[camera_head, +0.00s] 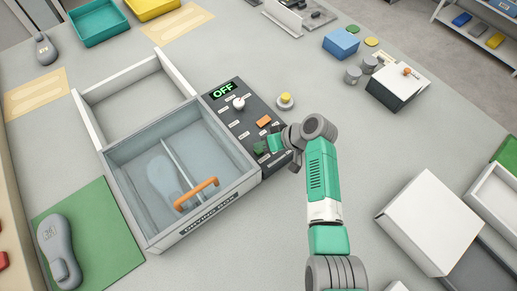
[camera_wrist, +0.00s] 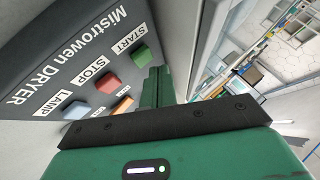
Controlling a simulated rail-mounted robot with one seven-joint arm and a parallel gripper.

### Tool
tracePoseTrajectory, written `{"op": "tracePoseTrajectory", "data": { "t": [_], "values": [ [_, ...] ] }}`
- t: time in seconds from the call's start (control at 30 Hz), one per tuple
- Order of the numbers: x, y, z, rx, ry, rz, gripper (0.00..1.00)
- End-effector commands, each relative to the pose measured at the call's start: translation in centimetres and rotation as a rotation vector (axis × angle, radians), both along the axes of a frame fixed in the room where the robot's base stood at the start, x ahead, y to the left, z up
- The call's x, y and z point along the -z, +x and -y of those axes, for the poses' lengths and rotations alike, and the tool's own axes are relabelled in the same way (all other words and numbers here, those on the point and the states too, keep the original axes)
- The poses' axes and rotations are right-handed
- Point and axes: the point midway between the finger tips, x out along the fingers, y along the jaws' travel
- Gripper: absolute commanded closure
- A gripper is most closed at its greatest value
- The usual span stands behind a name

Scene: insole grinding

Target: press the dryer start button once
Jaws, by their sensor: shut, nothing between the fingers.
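The dryer's dark control panel (camera_head: 222,109) is beside the drying box in the head view, with a green "OFF" display (camera_head: 223,90). In the wrist view the panel, marked "Mistrowen DRYER" (camera_wrist: 60,60), fills the left. Its green START button (camera_wrist: 140,53) is at the upper right of the panel, with the red STOP button (camera_wrist: 107,83) and blue LAMP button (camera_wrist: 75,110) below. My gripper (camera_wrist: 160,72) is shut and empty, its green fingers close beside the START button. I cannot tell whether they touch it. In the head view my gripper (camera_head: 268,144) is over the panel's lower end.
The drying box (camera_head: 235,187) has a clear lid with an orange handle (camera_head: 196,194); a grey insole shape shows inside. A white knob (camera_head: 239,103) and orange switch (camera_head: 264,121) stand on the panel. A yellow-topped button (camera_head: 286,98) and white box (camera_head: 428,220) are to the right.

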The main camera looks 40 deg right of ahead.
Motion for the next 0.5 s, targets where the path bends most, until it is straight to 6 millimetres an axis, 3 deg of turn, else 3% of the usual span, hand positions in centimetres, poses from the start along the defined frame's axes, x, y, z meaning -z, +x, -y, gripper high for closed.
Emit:
{"op": "tracePoseTrajectory", "data": {
  "t": [0.5],
  "values": [
    [0.91, 0.01, 0.00, 0.000, 0.000, 0.000, 1.00]
  ]
}}
